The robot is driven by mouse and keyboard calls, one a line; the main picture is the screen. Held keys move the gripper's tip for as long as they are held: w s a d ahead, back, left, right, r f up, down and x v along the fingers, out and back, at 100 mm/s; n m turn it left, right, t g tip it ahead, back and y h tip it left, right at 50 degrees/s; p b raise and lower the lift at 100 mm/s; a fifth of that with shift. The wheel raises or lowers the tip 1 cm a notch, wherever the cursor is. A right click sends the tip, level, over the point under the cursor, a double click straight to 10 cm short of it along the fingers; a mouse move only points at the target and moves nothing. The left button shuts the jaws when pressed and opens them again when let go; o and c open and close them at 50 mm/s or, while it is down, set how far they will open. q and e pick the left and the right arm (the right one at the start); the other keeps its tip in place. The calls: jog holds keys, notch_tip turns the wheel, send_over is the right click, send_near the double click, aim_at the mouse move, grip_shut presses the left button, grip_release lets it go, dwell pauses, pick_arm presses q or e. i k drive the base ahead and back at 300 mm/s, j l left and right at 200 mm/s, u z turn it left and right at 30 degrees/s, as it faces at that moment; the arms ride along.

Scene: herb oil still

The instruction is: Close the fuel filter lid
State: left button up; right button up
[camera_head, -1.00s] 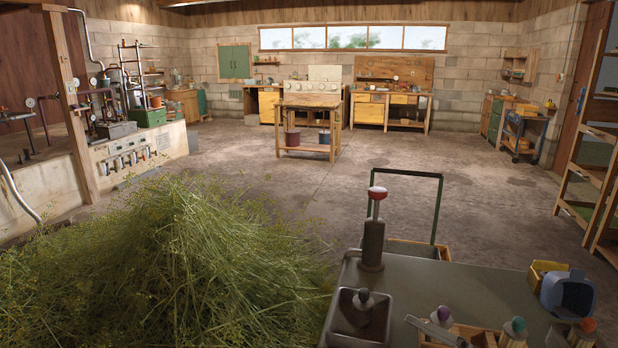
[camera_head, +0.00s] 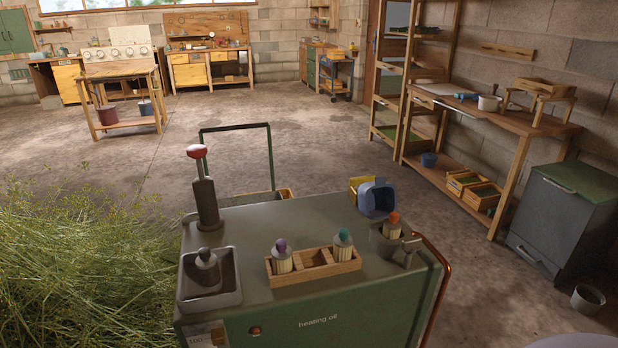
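A green heating oil tank (camera_head: 330,300) stands close in front of me, lower middle. At its right end, a pale ribbed filter cartridge with an orange top (camera_head: 392,222) stands in a grey metal holder. Behind it, a blue hollow piece (camera_head: 376,198) is tilted with its opening toward me. I cannot tell whether this is the filter lid. A wooden tray (camera_head: 313,275) on the tank top holds two more cartridges, one with a purple top (camera_head: 281,256) and one with a teal top (camera_head: 343,244); its middle slot looks empty. Neither gripper is in view.
A red-topped pump-like post (camera_head: 206,195) and a square grey basin (camera_head: 215,302) stand on the tank's left end. A herb heap (camera_head: 85,265) fills the lower left. A wooden bench (camera_head: 505,120) and grey cabinet (camera_head: 560,220) stand at right.

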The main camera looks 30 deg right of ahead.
aim_at(377, 198)
jog(key=k+l+z, duration=0.1)
jog(key=z, duration=1.85)
jog(key=i+l+z, duration=0.2)
jog(key=l, duration=0.35)
jog(key=i+l+z, duration=0.15)
jog(key=i+l, duration=0.15)
jog(key=l, duration=0.15)
jog(key=i+l+z, duration=0.2)
jog(key=l, duration=0.3)
jog(key=i+l, duration=0.15)
jog(key=i, duration=0.2)
jog(key=i+l, duration=0.15)
jog(key=i, duration=0.2)
jog(key=i+l, duration=0.1)
jog(key=i, duration=0.3)
jog(key=i+u, duration=0.5)
jog(key=u, duration=0.2)
jog(key=i+u, duration=0.5)
jog(key=u, duration=0.3)
jog(key=i+u, duration=0.2)
jog(key=u, duration=0.25)
jog(key=i+l+u, duration=0.15)
jog(key=u, duration=0.25)
jog(key=i+l+u, duration=0.1)
jog(key=u, duration=0.35)
jog(key=i+l+u, duration=0.1)
jog(key=l+u, duration=0.2)
jog(key=u, duration=0.15)
